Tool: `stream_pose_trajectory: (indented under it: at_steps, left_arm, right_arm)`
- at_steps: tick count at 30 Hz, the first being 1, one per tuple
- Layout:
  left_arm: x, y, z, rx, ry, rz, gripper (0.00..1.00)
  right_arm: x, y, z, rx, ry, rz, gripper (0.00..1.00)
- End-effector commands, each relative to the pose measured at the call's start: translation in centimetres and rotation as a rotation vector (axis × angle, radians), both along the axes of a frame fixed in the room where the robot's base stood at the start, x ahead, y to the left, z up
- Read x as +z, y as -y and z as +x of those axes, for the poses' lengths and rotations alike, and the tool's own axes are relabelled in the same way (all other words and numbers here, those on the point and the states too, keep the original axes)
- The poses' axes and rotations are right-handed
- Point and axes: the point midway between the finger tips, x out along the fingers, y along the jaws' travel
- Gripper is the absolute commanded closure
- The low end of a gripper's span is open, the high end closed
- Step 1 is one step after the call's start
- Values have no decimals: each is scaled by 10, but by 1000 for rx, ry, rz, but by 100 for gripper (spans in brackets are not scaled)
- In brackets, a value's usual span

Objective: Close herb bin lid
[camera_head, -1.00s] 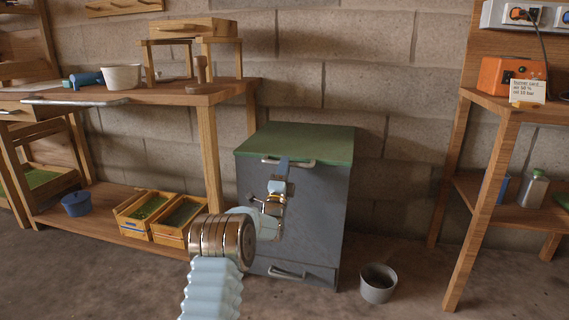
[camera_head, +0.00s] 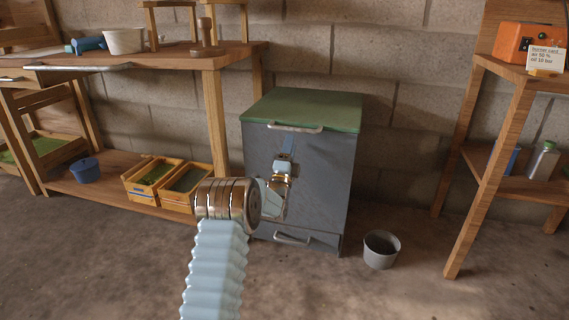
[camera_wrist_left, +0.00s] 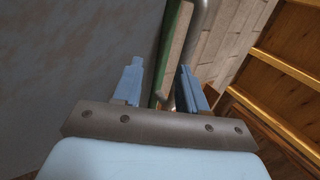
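The herb bin (camera_head: 315,190) is a grey box on the floor, with a green lid (camera_head: 305,108) lying flat across its top. A metal handle (camera_head: 295,128) runs along the lid's front edge. My left gripper (camera_head: 287,145) is in front of the bin's front face, just below that handle. In the left wrist view the gripper's two blue fingers (camera_wrist_left: 160,85) are apart, and the green lid edge (camera_wrist_left: 167,50) and the metal handle (camera_wrist_left: 197,25) show beyond and between them. I cannot tell whether the fingers touch them. My right gripper is out of view.
A wooden bench (camera_head: 190,63) with herb crates (camera_head: 150,178) on its lower shelf stands left of the bin. A grey pot (camera_head: 381,250) is on the floor at its right. Another wooden stand (camera_head: 500,150) is further right. The floor in front is clear.

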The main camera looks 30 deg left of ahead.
Motion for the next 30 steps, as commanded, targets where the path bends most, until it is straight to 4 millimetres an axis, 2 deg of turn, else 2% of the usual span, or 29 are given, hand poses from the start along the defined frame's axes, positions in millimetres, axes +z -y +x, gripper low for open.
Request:
stream_pose_trajectory:
  at_steps: [6, 13, 18, 30]
  left_arm:
    - [-25, 14, -46, 2, 8, 2, 58]
    - [-46, 25, -82, 3, 16, 5, 58]
    - [-52, 28, -93, 3, 18, 5, 58]
    - [-52, 28, -94, 3, 21, 6, 58]
  right_arm:
    - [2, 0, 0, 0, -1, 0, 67]
    - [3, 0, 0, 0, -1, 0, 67]
    - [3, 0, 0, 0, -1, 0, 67]
    - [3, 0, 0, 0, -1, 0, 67]
